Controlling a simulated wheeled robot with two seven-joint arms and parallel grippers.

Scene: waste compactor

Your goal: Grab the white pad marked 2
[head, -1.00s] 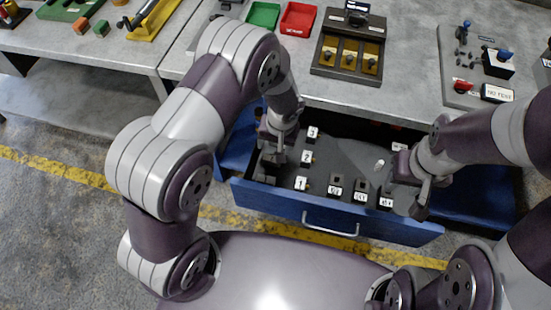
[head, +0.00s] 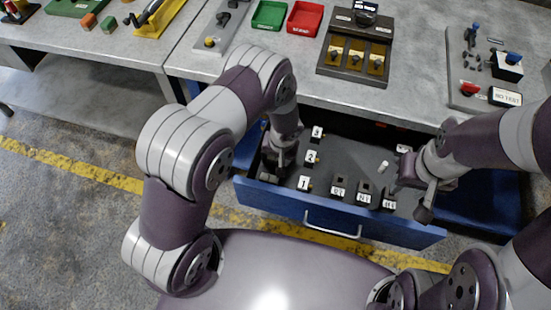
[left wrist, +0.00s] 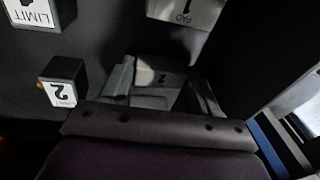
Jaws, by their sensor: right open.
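A pad in shadow with a faint 2 (left wrist: 163,78) lies between the fingers of my left gripper (left wrist: 165,95) in the left wrist view. The fingers flank it; whether they press on it I cannot tell. In the head view my left gripper (head: 277,165) reaches down into the left end of the open drawer (head: 270,198) and hides the pad. A white pad marked 1 (left wrist: 187,10) is beside it at the top of the wrist view. My right gripper (head: 430,198) is open and empty over the drawer's right part.
Black blocks with white labels include limit 2 (left wrist: 62,92), also in the head view (head: 311,157), 1 (head: 304,183) and 3 (head: 317,132). A small white cylinder (head: 383,166) lies in the drawer. The workbench (head: 415,75) behind holds green (head: 269,16) and red (head: 304,18) trays.

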